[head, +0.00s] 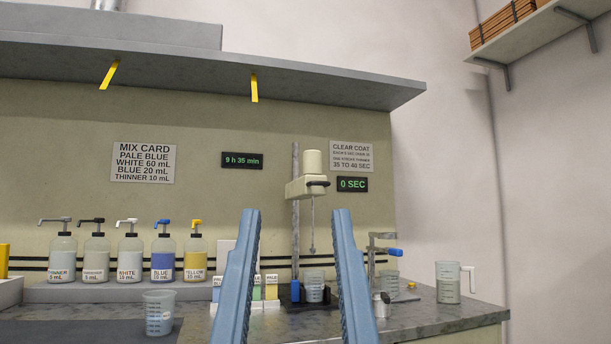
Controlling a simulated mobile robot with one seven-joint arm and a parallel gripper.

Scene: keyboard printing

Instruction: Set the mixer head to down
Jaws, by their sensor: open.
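The mixer head (308,186) is a cream motor block on a tall grey post (296,225) at the back of the counter. It sits high on the post, with a thin stirring shaft (313,225) hanging down. The shaft's lower end is above a clear beaker (314,285) on the dark mixer base (292,303), apart from it. My gripper (296,213) is open and empty, its two blue fingers upright in the foreground. In the picture the mixer post, shaft and beaker show between the fingers. The fingers hide part of the counter.
Several pump bottles (163,262) stand on a ledge at left. A beaker (159,313) stands in front of them. A clamp stand (371,262) and a jug (448,282) are right of the mixer. A grey hood shelf (200,68) overhangs above.

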